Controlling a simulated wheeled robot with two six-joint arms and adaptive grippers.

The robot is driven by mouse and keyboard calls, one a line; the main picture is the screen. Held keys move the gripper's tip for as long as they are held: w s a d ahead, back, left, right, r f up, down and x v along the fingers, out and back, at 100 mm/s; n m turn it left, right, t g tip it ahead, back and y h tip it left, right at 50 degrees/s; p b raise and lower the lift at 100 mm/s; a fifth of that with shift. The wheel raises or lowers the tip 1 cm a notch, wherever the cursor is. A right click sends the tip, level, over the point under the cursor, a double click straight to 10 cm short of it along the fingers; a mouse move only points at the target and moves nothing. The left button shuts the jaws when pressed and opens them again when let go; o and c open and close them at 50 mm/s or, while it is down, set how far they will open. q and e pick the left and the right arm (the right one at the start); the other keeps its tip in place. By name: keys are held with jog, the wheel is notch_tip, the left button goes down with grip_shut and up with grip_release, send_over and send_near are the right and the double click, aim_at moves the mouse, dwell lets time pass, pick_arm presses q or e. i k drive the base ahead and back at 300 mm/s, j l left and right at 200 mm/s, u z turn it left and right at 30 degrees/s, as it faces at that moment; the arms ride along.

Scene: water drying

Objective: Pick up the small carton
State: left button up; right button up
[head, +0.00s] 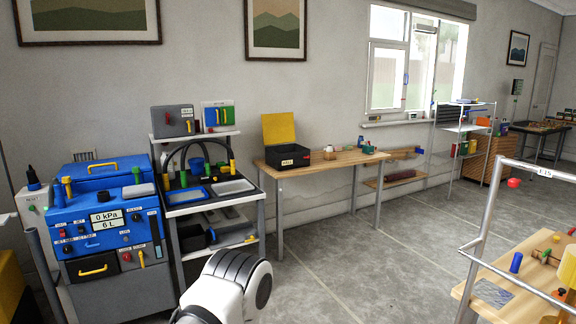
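A small brown box (329,153), which may be the small carton, sits on the wooden table by the back wall, right of the black box. It is too small and far to make out fully. Neither of my grippers is in view. A white and black rounded part of my own body shows at the bottom, well in front of the table and apart from it.
A black box (290,159) with a raised yellow lid stands on the wooden table (345,160). A blue machine (106,221) and a rack (211,204) stand left. A metal-framed workbench (490,268) is at lower right. Open grey floor (370,255) lies between.

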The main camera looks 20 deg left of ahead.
aim_at(329, 157)
jog(key=i+j+u, duration=1.1)
jog(key=i, duration=0.15)
jog(key=i+u, duration=0.35)
jog(key=i+l+z, duration=0.1)
jog(key=i+z, duration=0.4)
jog(key=i+j+z, duration=0.1)
jog(key=i+z, duration=0.35)
jog(key=i, duration=0.15)
jog(key=i+j+z, duration=0.25)
jog(key=i+z, duration=0.25)
jog(key=i+l+z, duration=0.2)
jog(key=i+z, duration=0.15)
jog(key=i, duration=0.15)
jog(key=i+z, duration=0.35)
jog(key=i, duration=0.2)
jog(key=i+z, duration=0.35)
jog(key=i, duration=0.2)
jog(key=i+j+u, duration=0.15)
jog(key=i+u, duration=0.75)
jog(key=i+l+u, duration=0.25)
jog(key=i+u, duration=0.2)
jog(key=i+l+u, duration=0.45)
jog(key=j, duration=0.1)
